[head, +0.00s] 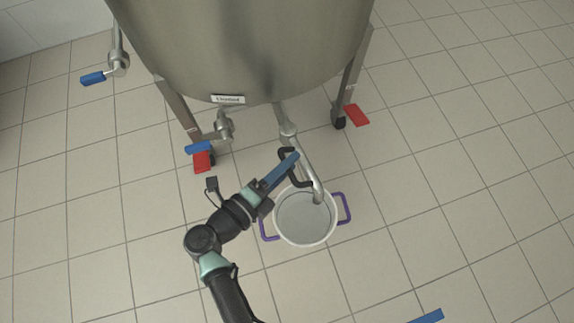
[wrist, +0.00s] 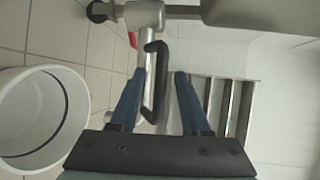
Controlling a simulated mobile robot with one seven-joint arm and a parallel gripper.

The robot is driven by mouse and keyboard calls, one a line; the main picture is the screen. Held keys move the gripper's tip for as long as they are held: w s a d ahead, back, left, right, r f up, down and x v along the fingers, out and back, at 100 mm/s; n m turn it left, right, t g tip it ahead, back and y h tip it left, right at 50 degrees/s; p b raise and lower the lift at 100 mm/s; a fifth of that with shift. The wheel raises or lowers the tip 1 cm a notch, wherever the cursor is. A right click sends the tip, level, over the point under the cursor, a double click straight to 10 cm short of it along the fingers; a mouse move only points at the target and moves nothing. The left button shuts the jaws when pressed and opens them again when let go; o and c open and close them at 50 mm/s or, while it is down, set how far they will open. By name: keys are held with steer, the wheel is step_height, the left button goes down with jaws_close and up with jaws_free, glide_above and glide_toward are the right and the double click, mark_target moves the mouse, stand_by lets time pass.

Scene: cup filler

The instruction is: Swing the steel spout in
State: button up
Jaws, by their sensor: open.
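The steel spout (head: 307,163) slants down from a joint under the tank, and its tip appears over the white pot (head: 279,229) in the head view. A black handle (head: 303,184) is fixed to the spout. My gripper (head: 293,160) is open at this handle. In the wrist view, the handle (wrist: 149,85) lies between the two blue fingers of my gripper (wrist: 161,73), nearer the left one. I cannot tell whether it touches that finger. Part of the handle is hidden behind my finger in the head view.
The large steel tank (head: 235,45) stands on legs with red pedals (head: 356,115). Valves with blue levers (head: 198,147) hang at its left. The pot has purple handles (head: 345,208) and shows at left in the wrist view (wrist: 78,95).

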jaws_close()
stand_by(1.5)
